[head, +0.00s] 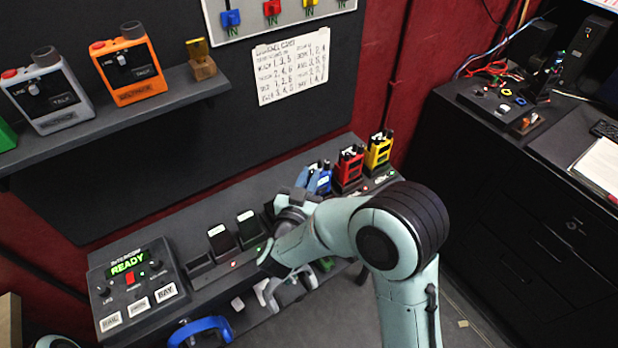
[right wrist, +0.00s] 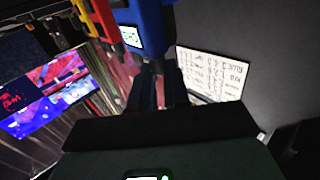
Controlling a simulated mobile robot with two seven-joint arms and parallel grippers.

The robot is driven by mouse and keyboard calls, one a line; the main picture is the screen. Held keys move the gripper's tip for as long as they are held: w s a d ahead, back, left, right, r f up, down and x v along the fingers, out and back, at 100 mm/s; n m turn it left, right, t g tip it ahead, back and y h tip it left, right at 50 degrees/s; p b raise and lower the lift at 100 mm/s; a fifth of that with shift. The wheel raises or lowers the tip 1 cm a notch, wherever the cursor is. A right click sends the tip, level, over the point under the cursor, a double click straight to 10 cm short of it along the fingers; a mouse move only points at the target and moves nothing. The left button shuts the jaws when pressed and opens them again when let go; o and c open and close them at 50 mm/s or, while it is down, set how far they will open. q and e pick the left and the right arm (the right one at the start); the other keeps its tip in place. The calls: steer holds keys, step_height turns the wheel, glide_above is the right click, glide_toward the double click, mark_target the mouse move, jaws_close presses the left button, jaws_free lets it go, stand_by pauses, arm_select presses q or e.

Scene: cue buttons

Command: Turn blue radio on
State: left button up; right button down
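The blue radio (head: 325,181) stands on the lower shelf, left of the red radio (head: 348,168) and the yellow radio (head: 379,151). My right gripper (head: 304,183) is at its left side and partly covers it. In the right wrist view the blue radio (right wrist: 147,30) hangs from the top of the picture, its small lit screen (right wrist: 129,38) facing left. The dark fingers of my right gripper (right wrist: 159,75) reach up to its lower end in the picture, close together. Whether they hold part of it is hidden.
An intercom panel (head: 130,268) reading READY and several dark charger slots sit left along the shelf. Blue headphones (head: 201,328) hang below. A paper list (head: 291,66) is on the wall behind.

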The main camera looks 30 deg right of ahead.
steer(key=shift+w+a+m+g+h, duration=0.15)
steer(key=shift+m+g+h, duration=0.4)
steer(key=shift+g, duration=0.15)
steer(key=shift+w+a+m+g+h, duration=0.1)
steer(key=shift+m+g+h, duration=0.4)
steer(key=shift+g, duration=0.2)
steer(key=shift+w+m+g+h+p, duration=0.2)
steer(key=shift+m+g+h+p, duration=0.4)
steer(key=shift+m+g, duration=0.75)
arm_select(q)
steer(key=shift+w+r, duration=0.45)
steer(key=shift+r, duration=0.15)
arm_select(e)
steer(key=shift+s, duration=0.1)
steer(key=c, duration=1.1)
jaws_free()
arm_select(q)
steer(key=w+r+p, duration=0.1)
steer(key=w+r, duration=0.1)
steer(key=shift+r+p, duration=0.35)
arm_select(e)
step_height(320, 180, up, 20)
